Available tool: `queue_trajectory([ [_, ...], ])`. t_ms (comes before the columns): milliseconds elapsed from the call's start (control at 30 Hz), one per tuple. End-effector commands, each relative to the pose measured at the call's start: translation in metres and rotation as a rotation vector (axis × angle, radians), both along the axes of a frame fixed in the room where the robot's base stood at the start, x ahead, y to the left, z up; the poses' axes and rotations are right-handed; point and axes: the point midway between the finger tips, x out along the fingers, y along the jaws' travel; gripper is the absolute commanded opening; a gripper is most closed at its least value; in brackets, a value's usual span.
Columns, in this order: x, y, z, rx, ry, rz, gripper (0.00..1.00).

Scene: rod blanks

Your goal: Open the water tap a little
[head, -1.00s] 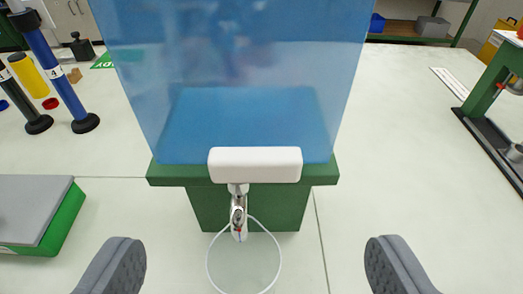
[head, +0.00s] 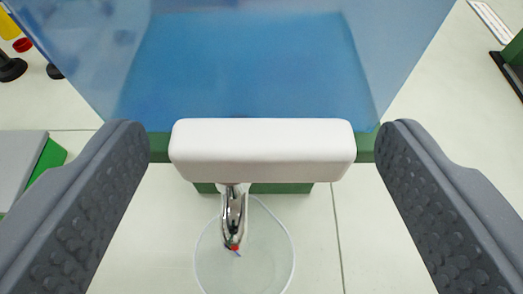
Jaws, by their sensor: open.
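The water tap has a wide white bar handle (head: 262,150) on top and a short chrome spout (head: 234,215) pointing down below it, with a small red spot near its end. It is at the front of a clear blue-tinted tank (head: 245,65). My gripper (head: 262,150) is open, with one grey padded finger on each side of the white handle. There is a visible gap between each finger and the handle's ends. No water stream is clear to see at the spout.
A clear round vessel (head: 245,270) stands under the spout. The tank rests on a green stand (head: 367,143). A grey-topped green box (head: 22,160) is at the left, and a green-framed device (head: 514,55) at the far right. The pale table around is mostly clear.

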Motion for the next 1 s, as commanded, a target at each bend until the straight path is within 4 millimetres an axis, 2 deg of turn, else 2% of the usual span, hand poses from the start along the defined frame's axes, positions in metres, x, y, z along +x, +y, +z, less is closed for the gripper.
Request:
queue_trajectory([
  [100,-0.0001,0.0001,0.0004,0.000,0.000,0.000,0.75],
  [167,-0.0002,0.0002,0.0004,0.000,0.000,0.000,0.61],
  [267,-0.0001,0.0002,0.0005,0.000,0.000,0.000,0.33],
  [300,-0.0001,0.0002,0.0005,0.000,0.000,0.000,0.30],
  [667,-0.0008,0.0015,0.0024,0.000,0.001,-0.019,0.30],
  [1000,-0.0018,0.0042,0.0041,0.000,0.003,-0.118,0.30],
])
